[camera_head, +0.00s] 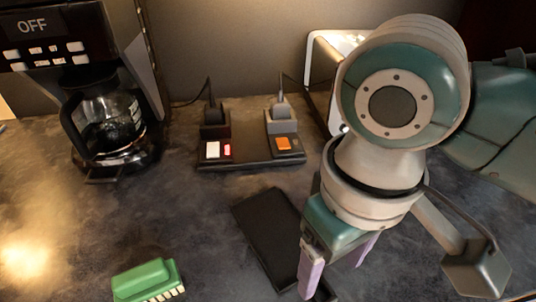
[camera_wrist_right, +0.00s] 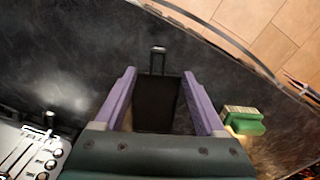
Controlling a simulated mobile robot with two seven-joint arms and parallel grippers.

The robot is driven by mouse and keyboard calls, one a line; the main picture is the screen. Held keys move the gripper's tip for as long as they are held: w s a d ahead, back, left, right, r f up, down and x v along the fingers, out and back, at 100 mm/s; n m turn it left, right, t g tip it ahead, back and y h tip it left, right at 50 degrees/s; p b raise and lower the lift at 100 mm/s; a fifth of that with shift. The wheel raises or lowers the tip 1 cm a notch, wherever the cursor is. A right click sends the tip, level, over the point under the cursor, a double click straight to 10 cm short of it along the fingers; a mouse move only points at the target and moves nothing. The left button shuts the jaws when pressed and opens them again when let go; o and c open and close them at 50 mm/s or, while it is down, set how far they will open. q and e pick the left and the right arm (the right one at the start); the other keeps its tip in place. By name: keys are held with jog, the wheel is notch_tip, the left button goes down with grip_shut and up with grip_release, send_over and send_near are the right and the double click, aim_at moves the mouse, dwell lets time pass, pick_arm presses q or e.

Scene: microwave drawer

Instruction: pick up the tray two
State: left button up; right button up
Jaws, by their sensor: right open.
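A flat dark rectangular tray (camera_head: 268,225) lies on the dark countertop in the middle of the head view, its near right part hidden by my right gripper. In the right wrist view the black tray (camera_wrist_right: 154,106) shows between the fingers, with a small handle (camera_wrist_right: 158,52) at its far end. My right gripper (camera_head: 336,272) points down over the near right part of the tray. Its purple fingers are open, with nothing held, and they frame the tray in the right wrist view (camera_wrist_right: 159,76). I cannot tell the exact gap above it. My left gripper is out of view.
A coffee maker (camera_head: 105,120) stands at the left. A black power strip (camera_head: 250,161) with two plugs lies behind the tray. A green brush (camera_head: 148,280) lies at the front left. A light-framed appliance (camera_head: 318,75) is partly behind my arm.

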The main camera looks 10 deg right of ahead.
aim_at(319, 292)
jog(key=f, duration=0.4)
jog(key=f+b, duration=0.1)
jog(key=f, duration=0.2)
jog(key=shift+w, duration=0.4)
jog(key=shift+c, duration=0.3)
grip_shut()
dwell(0.6)
